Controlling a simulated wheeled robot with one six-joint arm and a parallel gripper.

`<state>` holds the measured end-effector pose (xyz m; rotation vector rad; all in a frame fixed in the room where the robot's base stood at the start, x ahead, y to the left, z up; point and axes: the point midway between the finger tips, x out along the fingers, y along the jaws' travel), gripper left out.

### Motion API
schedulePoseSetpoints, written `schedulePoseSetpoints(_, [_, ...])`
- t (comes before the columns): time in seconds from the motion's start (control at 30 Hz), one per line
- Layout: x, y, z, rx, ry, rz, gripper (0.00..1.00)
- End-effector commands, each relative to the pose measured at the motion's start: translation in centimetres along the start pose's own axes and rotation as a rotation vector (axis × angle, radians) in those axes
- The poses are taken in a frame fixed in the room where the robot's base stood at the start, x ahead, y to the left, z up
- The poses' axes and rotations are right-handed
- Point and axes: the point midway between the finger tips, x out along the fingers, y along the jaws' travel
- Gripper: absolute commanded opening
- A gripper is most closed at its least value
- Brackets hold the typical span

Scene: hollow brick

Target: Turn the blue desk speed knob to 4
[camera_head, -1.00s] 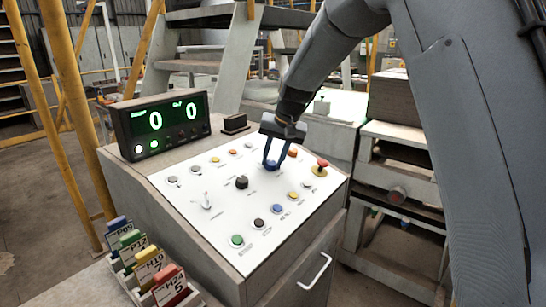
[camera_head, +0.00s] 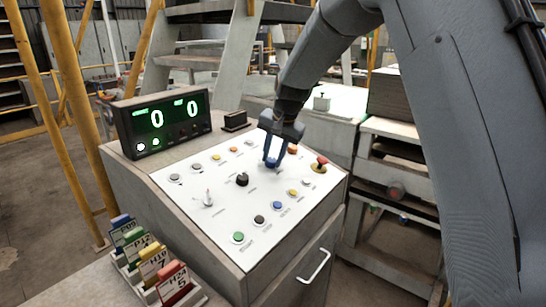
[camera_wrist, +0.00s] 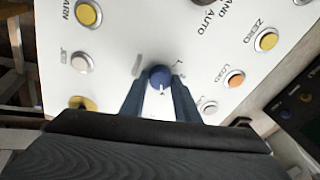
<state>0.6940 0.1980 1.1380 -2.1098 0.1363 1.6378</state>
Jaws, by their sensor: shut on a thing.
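The blue knob (camera_head: 271,163) is on the white sloped panel (camera_head: 200,219) of the desk, right of the black knob (camera_head: 242,180). My gripper (camera_head: 275,156) reaches down from above with its fingers closed on the blue knob's sides. In the wrist view the blue knob (camera_wrist: 159,78) sits between my two fingertips (camera_wrist: 160,88), and a white pointer line shows on its face. The scale marks around it are too small to read, and the fingers hide part of them.
A red mushroom button (camera_head: 321,161) stands close right of my gripper. Several coloured buttons and a white-levered switch (camera_head: 207,198) are on the panel. Coloured tags (camera_head: 152,262) stand at the front left.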

Motion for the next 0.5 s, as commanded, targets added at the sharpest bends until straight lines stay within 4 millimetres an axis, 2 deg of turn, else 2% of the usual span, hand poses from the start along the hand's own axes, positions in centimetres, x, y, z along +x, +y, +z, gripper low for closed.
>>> schedulePoseSetpoints(0.1, [-0.10,-0.09,-0.11,0.001,0.003,-0.002,0.06])
schedulePoseSetpoints(0.13, [-0.10,-0.09,-0.11,0.001,0.003,-0.002,0.34])
schedulePoseSetpoints(0.2, [-0.09,-0.08,-0.10,0.001,0.002,-0.002,0.45])
schedulePoseSetpoints(0.5, [-0.11,-0.03,-0.05,0.000,0.001,-0.001,0.47])
